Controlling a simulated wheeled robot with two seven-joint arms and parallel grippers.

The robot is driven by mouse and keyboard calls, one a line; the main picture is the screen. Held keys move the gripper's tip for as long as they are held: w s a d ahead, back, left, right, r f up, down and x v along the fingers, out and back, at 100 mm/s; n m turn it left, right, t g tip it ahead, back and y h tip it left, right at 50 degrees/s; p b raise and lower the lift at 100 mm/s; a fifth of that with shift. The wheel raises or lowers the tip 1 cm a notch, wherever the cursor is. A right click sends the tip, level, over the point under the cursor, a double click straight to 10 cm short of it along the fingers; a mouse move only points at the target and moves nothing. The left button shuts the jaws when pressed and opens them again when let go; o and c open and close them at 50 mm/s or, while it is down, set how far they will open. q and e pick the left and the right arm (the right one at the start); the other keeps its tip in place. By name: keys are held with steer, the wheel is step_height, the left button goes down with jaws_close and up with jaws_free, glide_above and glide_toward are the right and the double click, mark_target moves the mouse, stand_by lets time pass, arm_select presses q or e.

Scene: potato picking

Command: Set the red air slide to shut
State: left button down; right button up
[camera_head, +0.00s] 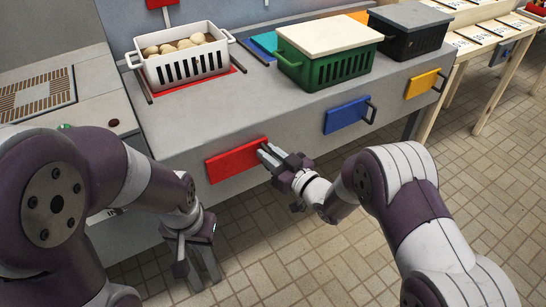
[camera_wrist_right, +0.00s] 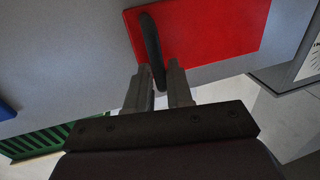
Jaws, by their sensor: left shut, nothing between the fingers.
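The red air slide (camera_head: 237,160) is a flat red panel on the front face of the grey bench; it also fills the upper part of the right wrist view (camera_wrist_right: 210,30). Its dark handle (camera_wrist_right: 152,45) stands at one end of the panel. My right gripper (camera_head: 268,155) is at the panel's right end, and its fingers (camera_wrist_right: 160,88) lie on either side of the handle's end. Whether they press on the handle is not clear. My left gripper (camera_head: 201,277) is shut and empty, pointing down in front of the bench, below the slide and to its left.
A blue slide (camera_head: 347,114) and a yellow slide (camera_head: 423,83) are further right on the bench front. On top stand a white crate (camera_head: 188,70) of potatoes, a lidded green crate (camera_head: 330,70) and a lidded black crate (camera_head: 410,40). Tiled floor in front is clear.

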steer(key=shift+o, duration=0.6)
steer(key=shift+a, duration=0.3)
steer(key=shift+d, duration=0.1)
steer(key=shift+s+d, duration=0.1)
steer(key=shift+d, duration=0.15)
steer(key=p+v, duration=0.2)
steer(key=v, duration=1)
steer(key=shift+s, duration=0.1)
